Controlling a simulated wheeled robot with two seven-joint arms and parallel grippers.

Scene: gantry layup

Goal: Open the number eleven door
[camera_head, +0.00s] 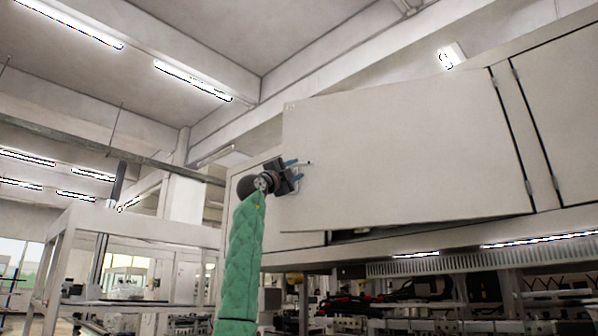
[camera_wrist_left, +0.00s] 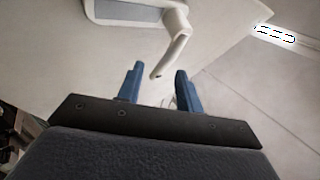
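A large pale cabinet door (camera_head: 400,160) stands ajar in the head view. It is hinged at its right side, its left edge stands out from the cabinet, and a dark gap shows beneath it. A small mark near its top left corner is too small to read. My left gripper (camera_head: 293,176) is at the door's left edge, by the handle. In the left wrist view, the pale lever handle (camera_wrist_left: 175,45) hangs from its base plate, and its tip lies between the two blue fingers of my left gripper (camera_wrist_left: 157,78). The fingers are apart, with gaps beside the lever. My right gripper is not in view.
A neighbouring closed panel (camera_head: 560,110) is to the right of the door. Below the cabinet are lit strips and dark machinery (camera_head: 400,295). A white frame structure (camera_head: 130,225) stands at the left, beyond my green-sleeved left arm.

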